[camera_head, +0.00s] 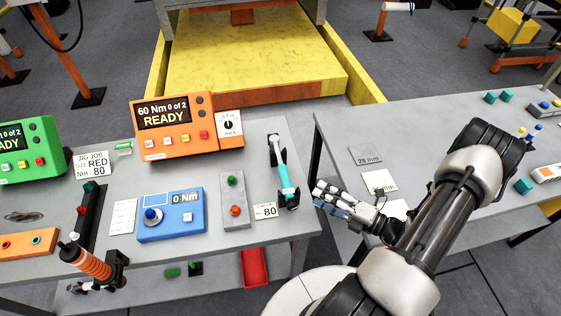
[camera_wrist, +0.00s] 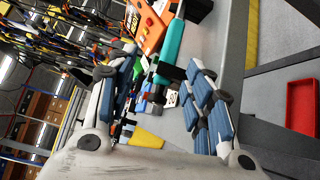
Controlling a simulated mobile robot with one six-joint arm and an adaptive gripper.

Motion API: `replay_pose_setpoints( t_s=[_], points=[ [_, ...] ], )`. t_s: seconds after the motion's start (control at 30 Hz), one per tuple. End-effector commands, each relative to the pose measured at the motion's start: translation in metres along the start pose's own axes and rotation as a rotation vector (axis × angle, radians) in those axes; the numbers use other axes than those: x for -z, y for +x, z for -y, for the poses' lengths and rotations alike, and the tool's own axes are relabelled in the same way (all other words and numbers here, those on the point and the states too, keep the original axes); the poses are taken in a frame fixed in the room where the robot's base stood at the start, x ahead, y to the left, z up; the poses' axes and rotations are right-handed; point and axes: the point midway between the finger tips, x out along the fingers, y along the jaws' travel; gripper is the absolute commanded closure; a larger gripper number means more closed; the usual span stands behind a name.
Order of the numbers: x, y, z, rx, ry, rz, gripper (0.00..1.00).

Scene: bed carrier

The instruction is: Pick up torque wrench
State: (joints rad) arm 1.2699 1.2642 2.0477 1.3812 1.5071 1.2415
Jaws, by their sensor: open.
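A teal and black torque wrench (camera_head: 285,177) lies lengthwise near the right end of the grey bench, beside a card reading 80 (camera_head: 265,211). My gripper (camera_head: 322,196) is open and empty, just right of the wrench and apart from it in the head view. In the wrist view, the wrench's teal handle (camera_wrist: 170,45) appears beyond and between the fingertips of my gripper (camera_wrist: 163,65). A second, orange-handled tool (camera_head: 93,264) sits in a black holder at the bench's front left.
An orange READY controller (camera_head: 175,143), a blue 0 Nm box (camera_head: 171,214) and a grey button box (camera_head: 235,200) stand left of the wrench. A gap separates this bench from the right-hand bench (camera_head: 430,120). A red bin (camera_head: 254,268) is below.

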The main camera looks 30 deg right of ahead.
Motion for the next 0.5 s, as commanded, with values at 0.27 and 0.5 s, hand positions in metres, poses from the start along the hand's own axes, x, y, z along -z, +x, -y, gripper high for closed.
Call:
replay_pose_setpoints(
  t_s=[0.27, 0.5],
  points=[
    [-0.007, -0.011, 0.029, -0.018, 0.168, 0.159, 0.53],
    [-0.014, 0.037, 0.029, -0.018, 0.166, 0.153, 0.53]
  ],
)
